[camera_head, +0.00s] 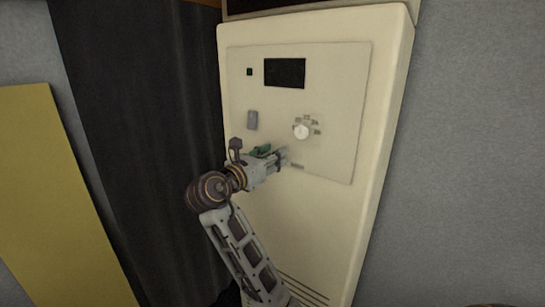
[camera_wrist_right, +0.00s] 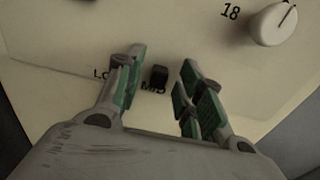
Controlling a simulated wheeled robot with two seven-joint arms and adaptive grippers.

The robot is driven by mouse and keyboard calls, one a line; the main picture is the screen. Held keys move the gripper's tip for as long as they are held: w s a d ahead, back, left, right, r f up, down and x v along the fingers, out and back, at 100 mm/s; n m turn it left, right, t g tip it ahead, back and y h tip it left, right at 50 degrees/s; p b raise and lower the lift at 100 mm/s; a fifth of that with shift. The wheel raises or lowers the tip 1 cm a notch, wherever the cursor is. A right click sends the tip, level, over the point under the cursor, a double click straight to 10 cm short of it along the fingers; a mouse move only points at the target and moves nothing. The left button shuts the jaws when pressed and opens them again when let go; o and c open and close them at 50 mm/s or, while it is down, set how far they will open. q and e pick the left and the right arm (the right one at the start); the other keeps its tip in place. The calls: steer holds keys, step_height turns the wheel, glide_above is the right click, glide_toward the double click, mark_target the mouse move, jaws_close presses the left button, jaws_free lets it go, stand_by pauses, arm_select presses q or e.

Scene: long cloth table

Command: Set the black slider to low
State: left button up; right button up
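The black slider (camera_wrist_right: 159,76) shows in the right wrist view as a small dark block on the cream panel, above the partly covered "MID" label. A partly hidden label starting with "LO" is to its left. My right gripper (camera_wrist_right: 160,82) is open, with its green-padded fingers on either side of the slider. I cannot tell whether a finger touches it. In the head view my right gripper (camera_head: 282,158) is at the lower part of the panel and hides the slider. My left gripper is not in view.
A dark curtain (camera_head: 140,130) and a yellow board (camera_head: 50,200) stand to the left.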

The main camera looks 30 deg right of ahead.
jaws_close()
stand_by(0.5)
steer(key=shift+w+a+r+p, duration=0.1)
steer(key=shift+w+a+p, duration=0.15)
steer(key=shift+w+p, duration=0.45)
steer(key=shift+w+a+p, duration=0.15)
steer(key=shift+w+p, duration=0.15)
steer(key=shift+p, duration=0.25)
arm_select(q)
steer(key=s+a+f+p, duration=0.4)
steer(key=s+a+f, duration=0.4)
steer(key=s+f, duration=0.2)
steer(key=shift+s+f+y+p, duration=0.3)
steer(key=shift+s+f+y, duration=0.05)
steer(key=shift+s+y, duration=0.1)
arm_select(e)
steer(key=shift+w+a, duration=0.25)
steer(key=shift+w, duration=0.35)
steer(key=shift+w+a, duration=0.3)
steer(key=shift+w, duration=0.35)
steer(key=shift+w+a, duration=0.25)
steer(key=shift+w, duration=0.35)
